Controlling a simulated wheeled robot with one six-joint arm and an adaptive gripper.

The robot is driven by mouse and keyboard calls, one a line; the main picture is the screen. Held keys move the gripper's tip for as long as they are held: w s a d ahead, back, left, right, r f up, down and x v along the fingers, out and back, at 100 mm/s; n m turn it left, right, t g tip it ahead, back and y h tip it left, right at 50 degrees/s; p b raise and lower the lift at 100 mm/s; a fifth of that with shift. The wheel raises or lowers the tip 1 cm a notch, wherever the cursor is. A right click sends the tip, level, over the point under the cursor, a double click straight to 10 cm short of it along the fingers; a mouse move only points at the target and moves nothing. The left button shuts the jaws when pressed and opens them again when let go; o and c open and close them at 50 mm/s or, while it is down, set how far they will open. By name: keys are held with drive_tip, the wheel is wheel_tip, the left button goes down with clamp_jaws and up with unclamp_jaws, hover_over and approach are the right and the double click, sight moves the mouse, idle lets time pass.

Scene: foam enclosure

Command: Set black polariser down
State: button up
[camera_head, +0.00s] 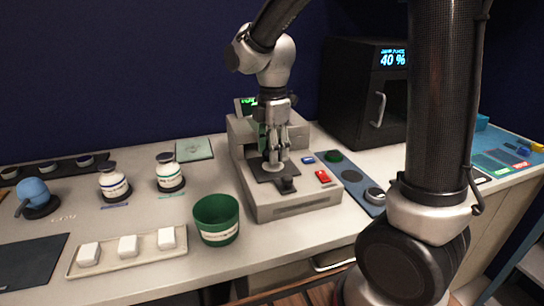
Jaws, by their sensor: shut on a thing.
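My gripper (274,150) points down over the dark plate (264,178) on top of a grey bench instrument (295,204). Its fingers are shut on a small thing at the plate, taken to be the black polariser. The fingers hide most of it, and its colour is hard to make out. I cannot tell whether it touches the plate. A small black block or knob (287,185) sits at the plate's front edge, just in front of the fingertips.
Right of the instrument, a blue-grey strip (362,187) holds a green disc (333,156) and a dark disc with a grey top (374,195); its middle spot looks dark. A green cup (216,219) stands at left. A black oven-like box (364,92) stands behind.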

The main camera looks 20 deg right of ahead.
drive_tip(key=shift+f, duration=1.1)
drive_tip(key=shift+f, duration=0.1)
drive_tip(key=o, duration=1)
wheel_tip(320, 180, up, 12)
drive_tip(key=s+d+m+t, duration=0.4)
drive_tip(key=s+d+m, duration=1)
drive_tip(key=s+m, duration=0.5)
drive_tip(key=shift+d+m, duration=0.4)
